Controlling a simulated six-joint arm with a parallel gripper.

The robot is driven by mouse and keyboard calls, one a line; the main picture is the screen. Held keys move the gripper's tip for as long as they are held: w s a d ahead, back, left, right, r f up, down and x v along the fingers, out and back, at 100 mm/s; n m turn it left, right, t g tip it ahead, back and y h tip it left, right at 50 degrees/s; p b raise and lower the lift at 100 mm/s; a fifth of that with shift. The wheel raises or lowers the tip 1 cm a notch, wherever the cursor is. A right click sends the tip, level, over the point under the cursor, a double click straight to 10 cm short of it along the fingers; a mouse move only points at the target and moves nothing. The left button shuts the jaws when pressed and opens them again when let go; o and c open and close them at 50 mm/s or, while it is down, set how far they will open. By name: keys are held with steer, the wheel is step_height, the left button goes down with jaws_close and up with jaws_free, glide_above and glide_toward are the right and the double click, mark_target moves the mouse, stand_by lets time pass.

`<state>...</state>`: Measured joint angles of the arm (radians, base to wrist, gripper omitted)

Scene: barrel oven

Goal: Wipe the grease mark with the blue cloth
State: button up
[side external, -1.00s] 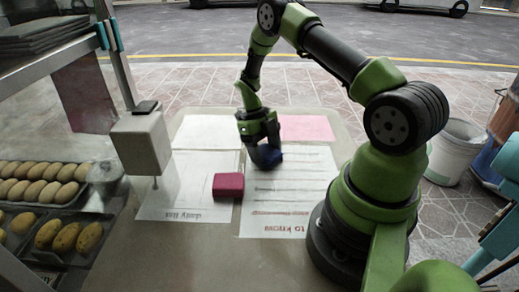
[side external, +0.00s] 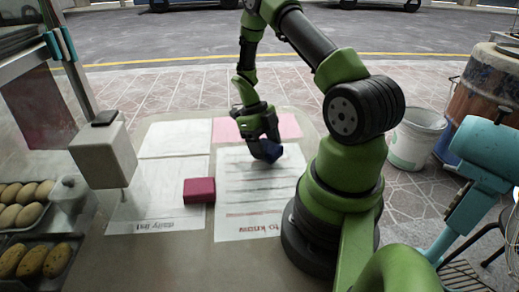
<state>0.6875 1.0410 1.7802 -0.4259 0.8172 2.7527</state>
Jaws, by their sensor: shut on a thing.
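My gripper (side external: 266,143) is shut on the dark blue cloth (side external: 267,152). The cloth is a small bunched lump at the jaws, over the upper part of a printed white sheet (side external: 262,203) on the table. I cannot tell whether it touches the sheet. No grease mark can be told apart from the printed lines on the sheet; it may be hidden under the cloth or too faint.
A magenta block (side external: 199,190) sits left of the sheet, by another white sheet (side external: 150,215). A pink sheet (side external: 285,127) and a blank white sheet (side external: 175,138) lie behind. A white box (side external: 104,150) and bread trays (side external: 35,250) stand left. A white bucket (side external: 415,138) is beyond the table.

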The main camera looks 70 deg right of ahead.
steer(key=shift+r, duration=3.3)
